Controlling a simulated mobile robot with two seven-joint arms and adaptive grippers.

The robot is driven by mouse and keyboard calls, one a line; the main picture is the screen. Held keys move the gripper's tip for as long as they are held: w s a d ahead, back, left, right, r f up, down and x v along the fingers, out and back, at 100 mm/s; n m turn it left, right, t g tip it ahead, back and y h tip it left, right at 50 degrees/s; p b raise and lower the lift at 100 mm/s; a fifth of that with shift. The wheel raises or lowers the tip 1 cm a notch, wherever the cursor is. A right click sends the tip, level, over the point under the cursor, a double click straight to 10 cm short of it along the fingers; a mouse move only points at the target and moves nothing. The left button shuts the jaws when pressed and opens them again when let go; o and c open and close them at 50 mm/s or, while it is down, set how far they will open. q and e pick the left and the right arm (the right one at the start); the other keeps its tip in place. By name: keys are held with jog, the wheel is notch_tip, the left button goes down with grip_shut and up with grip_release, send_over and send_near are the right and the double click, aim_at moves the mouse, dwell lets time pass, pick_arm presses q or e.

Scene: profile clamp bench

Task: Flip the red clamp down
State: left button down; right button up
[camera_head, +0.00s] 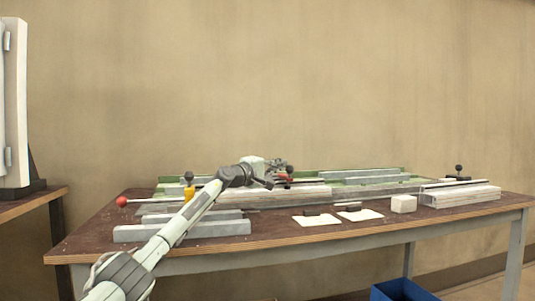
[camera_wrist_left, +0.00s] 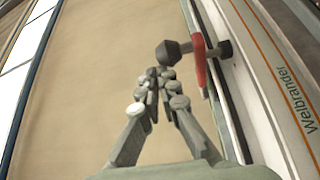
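The red clamp (camera_head: 286,178) is on the profile rail at the middle of the bench, partly hidden by my left gripper in the head view. In the left wrist view the red clamp (camera_wrist_left: 201,62) stands beside the rail with a dark knob (camera_wrist_left: 170,53) at its end. My left gripper (camera_wrist_left: 158,75) has its fingertips together, just short of the knob; I cannot tell whether they touch it. In the head view my left gripper (camera_head: 272,165) is above the rail, close to the clamp. My right gripper is out of view.
A yellow clamp (camera_head: 189,192) with a dark knob stands left of my arm. A red ball handle (camera_head: 122,201) is at the bench's left. Grey profiles (camera_head: 215,229) lie in front. A white block (camera_head: 403,204) and another profile (camera_head: 460,197) are at right. A blue bin (camera_head: 400,290) stands below.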

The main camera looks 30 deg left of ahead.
pick_arm(q)
jog(key=shift+d+f, duration=0.4)
jog(key=shift+f, duration=0.15)
jog(key=shift+s, duration=0.2)
jog(key=s+a, duration=0.2)
jog(key=s, duration=0.9)
jog(key=shift+s+a, duration=0.2)
